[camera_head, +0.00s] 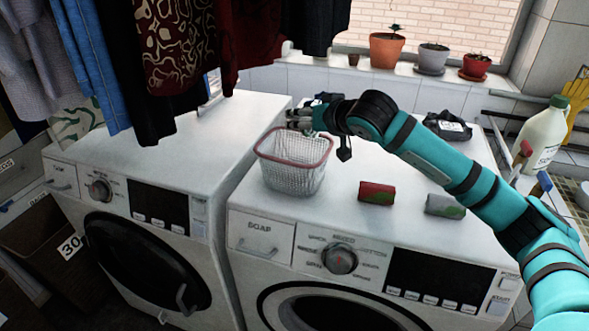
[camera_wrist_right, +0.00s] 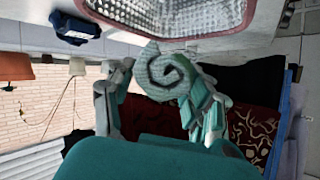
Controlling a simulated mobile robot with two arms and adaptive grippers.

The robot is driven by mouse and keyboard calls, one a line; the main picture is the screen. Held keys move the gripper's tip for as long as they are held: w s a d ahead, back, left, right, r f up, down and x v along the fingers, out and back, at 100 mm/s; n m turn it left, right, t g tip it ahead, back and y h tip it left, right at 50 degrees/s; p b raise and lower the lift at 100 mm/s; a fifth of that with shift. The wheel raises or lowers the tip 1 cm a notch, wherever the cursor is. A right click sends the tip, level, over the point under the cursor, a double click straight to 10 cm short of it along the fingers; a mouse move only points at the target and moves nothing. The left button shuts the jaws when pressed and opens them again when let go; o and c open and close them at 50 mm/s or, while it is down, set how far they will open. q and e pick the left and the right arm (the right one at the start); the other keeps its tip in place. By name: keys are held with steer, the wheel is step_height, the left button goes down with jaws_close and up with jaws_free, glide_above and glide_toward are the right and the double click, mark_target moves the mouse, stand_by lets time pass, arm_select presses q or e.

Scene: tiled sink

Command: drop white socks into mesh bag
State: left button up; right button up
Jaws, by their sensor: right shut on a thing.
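The mesh bag (camera_head: 290,176) is a white open basket shape with a red rim, upright on the right-hand washing machine. It also shows at the top of the right wrist view (camera_wrist_right: 165,18). My right gripper (camera_head: 303,120) is at the bag's far rim; in the right wrist view (camera_wrist_right: 160,88) its fingers are shut on a pale rolled sock bundle (camera_wrist_right: 166,72) with a spiral end. The bundle appears beside the bag's rim, and I cannot tell whether it touches. In the head view the bundle is mostly hidden by the gripper. My left gripper is not in view.
A red roll (camera_head: 377,193) and a grey roll (camera_head: 445,206) lie on the machine top right of the bag. Clothes (camera_head: 175,45) hang at upper left. A white jug (camera_head: 543,135) stands at right. Potted plants (camera_head: 386,50) line the sill.

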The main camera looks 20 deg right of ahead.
steer(key=o, duration=1.1)
steer(key=shift+a, duration=0.1)
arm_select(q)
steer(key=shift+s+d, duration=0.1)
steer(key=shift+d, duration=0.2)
arm_select(e)
steer(key=shift+o, duration=0.5)
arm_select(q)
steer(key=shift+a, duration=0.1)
arm_select(e)
steer(key=v, duration=1.2)
